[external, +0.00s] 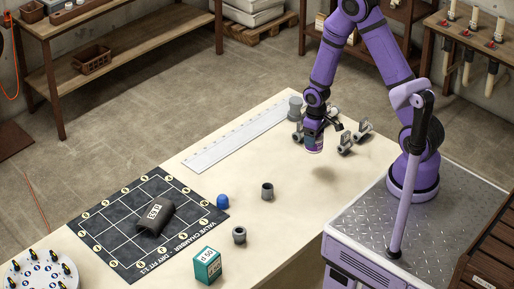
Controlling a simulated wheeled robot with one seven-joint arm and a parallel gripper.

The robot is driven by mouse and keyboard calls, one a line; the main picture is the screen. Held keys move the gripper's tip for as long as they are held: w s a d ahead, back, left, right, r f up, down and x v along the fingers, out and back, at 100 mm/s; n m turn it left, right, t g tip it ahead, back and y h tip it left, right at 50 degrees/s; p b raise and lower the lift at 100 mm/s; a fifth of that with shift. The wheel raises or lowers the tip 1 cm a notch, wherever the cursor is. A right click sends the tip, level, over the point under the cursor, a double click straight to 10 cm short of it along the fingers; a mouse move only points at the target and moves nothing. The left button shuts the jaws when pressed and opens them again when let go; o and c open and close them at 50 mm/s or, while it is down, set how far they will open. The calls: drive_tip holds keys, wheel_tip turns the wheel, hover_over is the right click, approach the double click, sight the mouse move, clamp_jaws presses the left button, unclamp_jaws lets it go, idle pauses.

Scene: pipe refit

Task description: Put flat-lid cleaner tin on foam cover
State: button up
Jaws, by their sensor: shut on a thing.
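My gripper (314,133) points down over the right part of the pale table and is shut on a small tin (313,149) with a purple and white side. The tin is upright and appears held above the table, with a shadow below it. Its lid is hidden by my gripper. A dark grey block with a white label, apparently the foam cover (148,228), lies at an angle on the black gridded mat (105,240), well to the left of my gripper. Its top looks bare apart from the label.
Grey pipe fittings (345,143) stand close behind and right of my gripper, with a grey cylinder (295,107) behind. A ruler (228,143), blue cap (222,201), dark sleeve (267,191), grey fitting (239,235) and teal box (207,265) lie around the table (300,215).

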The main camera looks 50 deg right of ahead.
drive_tip(key=w+a, duration=0.5)
drive_tip(key=a, duration=0.5)
drive_tip(key=w+a, duration=0.5)
drive_tip(key=a, duration=0.5)
drive_tip(key=s+a, duration=0.3)
drive_tip(key=a, duration=2.4)
hover_over(161, 208)
drive_tip(key=shift+w+f, duration=0.15)
drive_tip(key=shift+f, duration=2.3)
drive_tip(key=shift+f, duration=0.1)
drive_tip(key=o, duration=1.1)
